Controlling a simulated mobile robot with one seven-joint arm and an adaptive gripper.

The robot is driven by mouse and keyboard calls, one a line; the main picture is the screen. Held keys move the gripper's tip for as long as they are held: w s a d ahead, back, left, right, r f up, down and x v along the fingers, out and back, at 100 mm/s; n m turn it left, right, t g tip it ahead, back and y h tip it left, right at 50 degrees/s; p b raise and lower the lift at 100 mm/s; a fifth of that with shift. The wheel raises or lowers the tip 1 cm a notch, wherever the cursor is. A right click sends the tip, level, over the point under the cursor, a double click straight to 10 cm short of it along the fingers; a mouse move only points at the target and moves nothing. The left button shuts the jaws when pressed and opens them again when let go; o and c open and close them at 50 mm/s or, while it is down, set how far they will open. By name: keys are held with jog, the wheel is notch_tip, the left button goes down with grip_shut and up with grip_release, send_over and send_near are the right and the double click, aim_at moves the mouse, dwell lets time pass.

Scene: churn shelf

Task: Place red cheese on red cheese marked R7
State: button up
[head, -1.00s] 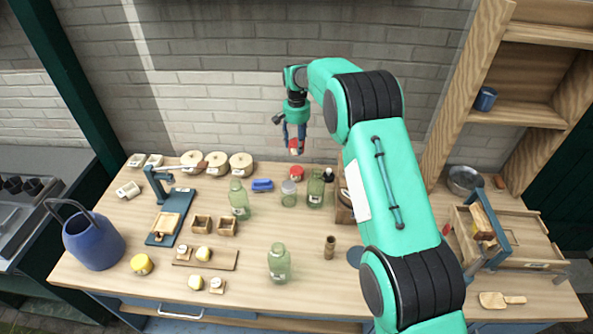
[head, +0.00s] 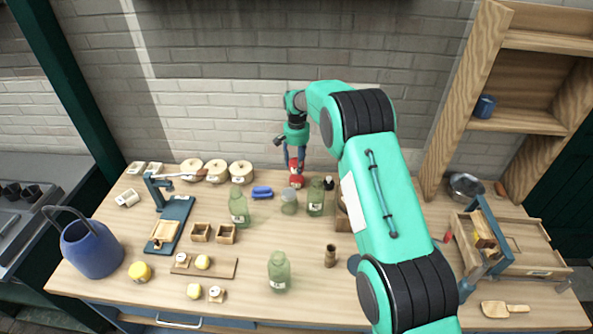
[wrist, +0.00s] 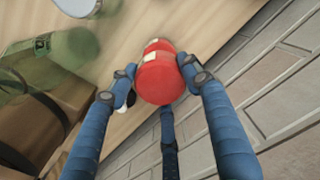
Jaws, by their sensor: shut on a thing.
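My gripper (head: 295,163) is shut on a red cheese (wrist: 160,82), a round red piece between its fingers. In the head view the held cheese (head: 295,167) is directly above another red cheese (head: 297,182) standing at the back of the table near the wall. In the wrist view part of a red surface with pale labels (wrist: 156,46) shows just beyond the held piece. Whether the two cheeses touch cannot be told. No R7 mark can be read.
A glass jar (head: 289,202) and a green bottle (head: 315,197) stand close in front. A blue object (head: 262,192) lies to the left. The brick wall (head: 240,120) is close behind. Pale round cheeses (head: 241,172) stand further left along the back.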

jog(key=shift+f, duration=1.85)
jog(key=shift+f, duration=0.1)
jog(key=o, duration=1.4)
notch_tip(320, 180, up, 12)
jog(key=shift+r+p, duration=0.1)
jog(key=shift+p, duration=0.25)
